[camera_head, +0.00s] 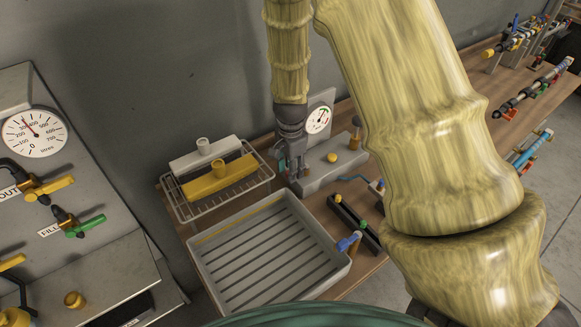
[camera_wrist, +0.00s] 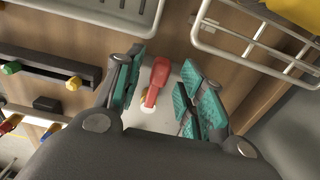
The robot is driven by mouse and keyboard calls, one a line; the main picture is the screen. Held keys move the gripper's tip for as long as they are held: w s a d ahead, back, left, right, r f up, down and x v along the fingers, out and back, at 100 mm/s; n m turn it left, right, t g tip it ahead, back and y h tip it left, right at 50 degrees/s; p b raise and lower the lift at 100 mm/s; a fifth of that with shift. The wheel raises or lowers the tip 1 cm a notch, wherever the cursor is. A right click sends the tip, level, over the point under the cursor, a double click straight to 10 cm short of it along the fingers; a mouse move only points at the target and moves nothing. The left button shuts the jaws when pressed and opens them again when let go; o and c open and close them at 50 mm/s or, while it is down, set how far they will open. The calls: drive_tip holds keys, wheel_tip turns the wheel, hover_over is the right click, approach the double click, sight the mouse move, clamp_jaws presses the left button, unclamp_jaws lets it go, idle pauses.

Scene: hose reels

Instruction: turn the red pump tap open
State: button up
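The red pump tap (camera_wrist: 157,80) shows in the wrist view as a red lever with a rounded end, on a pale grey base. My gripper (camera_wrist: 162,72) is open, with one teal-padded finger on each side of the lever. Gaps show between the lever and both pads, so it does not appear gripped. In the head view my gripper (camera_head: 290,166) points down at the left end of the grey pump unit (camera_head: 325,170). The tap is mostly hidden there behind the fingers.
A wire rack (camera_head: 218,201) with a white and a yellow piece stands close left of my gripper. A grey slatted tray (camera_head: 338,267) lies in front. A black rail (camera_head: 352,222) with coloured knobs and a round gauge (camera_head: 318,120) are nearby.

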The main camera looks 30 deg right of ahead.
drive_tip(key=shift+f, duration=0.3)
clamp_jaws()
